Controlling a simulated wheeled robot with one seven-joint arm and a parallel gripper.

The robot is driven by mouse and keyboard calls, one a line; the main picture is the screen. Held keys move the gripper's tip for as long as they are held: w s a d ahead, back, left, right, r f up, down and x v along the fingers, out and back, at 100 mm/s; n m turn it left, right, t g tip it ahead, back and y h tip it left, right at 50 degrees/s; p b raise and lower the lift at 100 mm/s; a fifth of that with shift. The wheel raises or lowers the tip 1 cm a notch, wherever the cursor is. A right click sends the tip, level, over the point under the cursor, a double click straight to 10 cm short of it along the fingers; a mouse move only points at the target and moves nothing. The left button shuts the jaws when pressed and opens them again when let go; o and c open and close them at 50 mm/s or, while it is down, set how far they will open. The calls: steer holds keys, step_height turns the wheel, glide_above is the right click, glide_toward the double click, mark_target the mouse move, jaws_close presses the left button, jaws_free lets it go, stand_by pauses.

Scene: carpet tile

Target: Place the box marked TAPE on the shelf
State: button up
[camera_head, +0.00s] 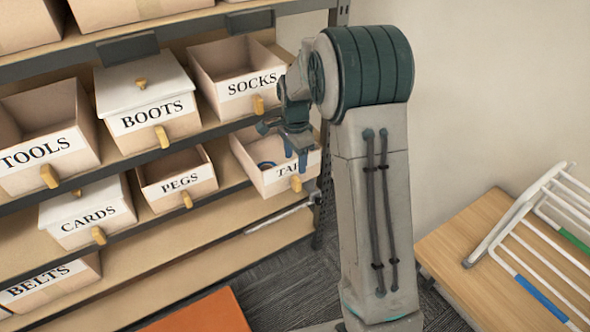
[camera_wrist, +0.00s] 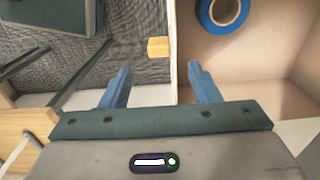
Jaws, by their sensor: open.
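The open box marked TAPE (camera_head: 272,178) is at the right end of the shelf board (camera_head: 228,172), beside the box marked PEGS (camera_head: 180,178). Part of its label is hidden behind my gripper (camera_head: 295,153). In the head view I cannot tell how fully the board supports it. A blue tape roll (camera_wrist: 223,12) lies inside it. In the wrist view, my open gripper (camera_wrist: 160,70) has one finger on each side of the box's front wall (camera_wrist: 174,62). The yellow handle (camera_wrist: 158,47) is just beyond the fingertips. I see no clear grip on the wall.
A wooden table (camera_head: 455,255) with a white rack (camera_head: 540,235) stands at right. An orange surface (camera_head: 205,315) is at the bottom.

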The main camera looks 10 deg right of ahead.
steer(key=s+r+n+t, duration=0.1)
steer(key=s+r+n, duration=0.6)
steer(key=s+r, duration=0.55)
steer(key=s+n+t, duration=0.1)
steer(key=s+n, duration=0.6)
steer(key=s, duration=0.8)
steer(key=shift+f+p, duration=0.4)
steer(key=shift+p, duration=0.05)
steer(key=shift+t, duration=0.4)
steer(key=p+v, duration=0.2)
steer(key=w+p+v, duration=0.1)
steer(key=v, duration=0.1)
steer(key=shift+r+p, duration=0.1)
steer(key=shift+p, duration=0.25)
steer(key=shift+c, duration=1.2)
steer(key=shift+r, duration=0.3)
steer(key=c, duration=0.5)
jaws_close()
steer(key=shift+f, duration=0.15)
